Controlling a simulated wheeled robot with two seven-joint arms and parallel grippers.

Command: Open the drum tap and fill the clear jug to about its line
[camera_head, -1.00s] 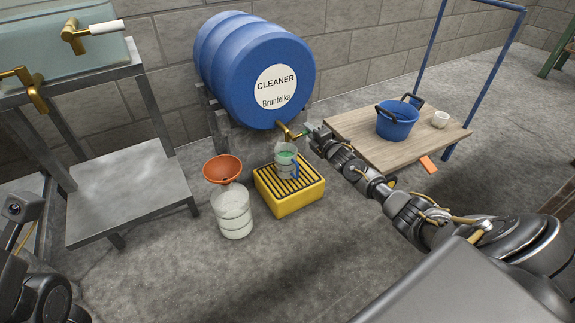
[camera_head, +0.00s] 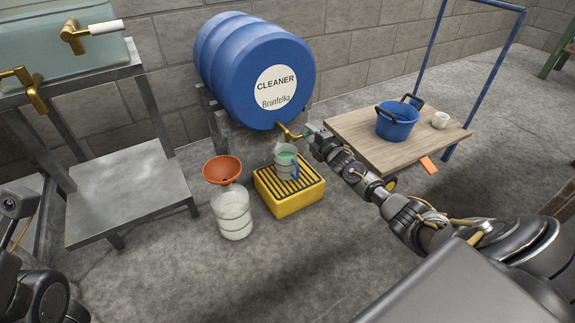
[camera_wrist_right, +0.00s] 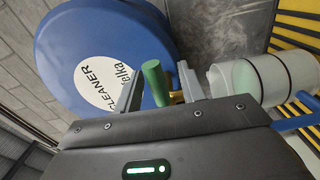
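A blue drum (camera_head: 235,62) lies on its side with a brass tap (camera_head: 289,133) low on its front. The tap's green handle shows in the wrist view (camera_wrist_right: 155,83). The clear jug (camera_head: 285,168), with a blue handle, stands upright beneath the tap on a yellow slatted drip tray (camera_head: 285,207). Its inside looks pale green; the fill level against its line cannot be read. My right gripper (camera_head: 314,134) is beside the tap. In the wrist view its fingers (camera_wrist_right: 160,88) are apart, with the green handle between them and a gap visible. My left gripper is out of view.
A whitish container (camera_head: 233,220) and an orange funnel (camera_head: 222,169) stand left of the tray. A metal stand (camera_head: 125,190) is at left. The front floor is clear.

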